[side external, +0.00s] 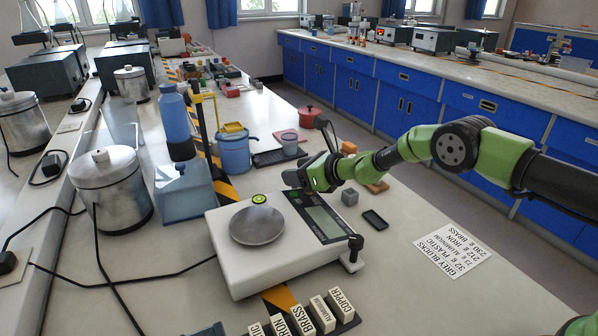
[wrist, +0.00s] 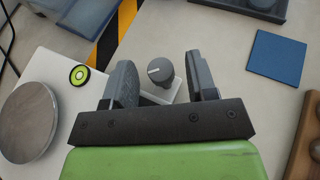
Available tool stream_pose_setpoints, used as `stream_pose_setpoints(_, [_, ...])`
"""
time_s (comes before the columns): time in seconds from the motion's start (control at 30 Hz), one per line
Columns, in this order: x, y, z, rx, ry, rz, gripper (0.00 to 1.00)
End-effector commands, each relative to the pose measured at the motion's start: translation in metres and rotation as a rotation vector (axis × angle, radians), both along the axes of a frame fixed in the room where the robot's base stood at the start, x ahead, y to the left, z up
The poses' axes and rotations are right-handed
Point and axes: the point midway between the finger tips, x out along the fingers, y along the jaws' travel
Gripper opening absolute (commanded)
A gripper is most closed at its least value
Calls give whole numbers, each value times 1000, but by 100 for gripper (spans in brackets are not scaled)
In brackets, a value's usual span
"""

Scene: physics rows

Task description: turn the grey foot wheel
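The grey foot wheel (wrist: 159,71) has a white mark on its top. It sits on a small white tab at the scale's edge in the wrist view. My gripper (wrist: 160,78) is open, with one finger on each side of the wheel; gaps show between the wheel and both fingers. In the side view my gripper (side external: 305,179) is at the far edge of the white scale (side external: 225,248) and hides this wheel. A darker foot wheel (side external: 355,242) stands at the scale's near right corner.
The scale carries a round metal pan (side external: 257,226) and a display (side external: 323,222). A blue-grey container (side external: 184,195) stands behind it. A grey cube (side external: 350,197) and a small black tray (side external: 374,219) lie to the right. Labelled blocks (side external: 322,314) stand in front. The bench around the paper sign (side external: 452,256) is clear.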

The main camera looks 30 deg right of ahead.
Motion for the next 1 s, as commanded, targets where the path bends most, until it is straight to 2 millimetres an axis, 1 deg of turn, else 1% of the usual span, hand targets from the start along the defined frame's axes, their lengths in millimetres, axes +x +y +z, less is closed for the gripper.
stream_pose_setpoints(0.23, [-1,-1,0,-2,1,0,52])
stream_pose_setpoints(0.37, [-6,-4,3,1,4,1,52])
stream_pose_setpoints(0.57, [-22,-13,10,-2,4,-4,52])
stream_pose_setpoints(1.0, [-68,-38,32,-1,2,-2,52])
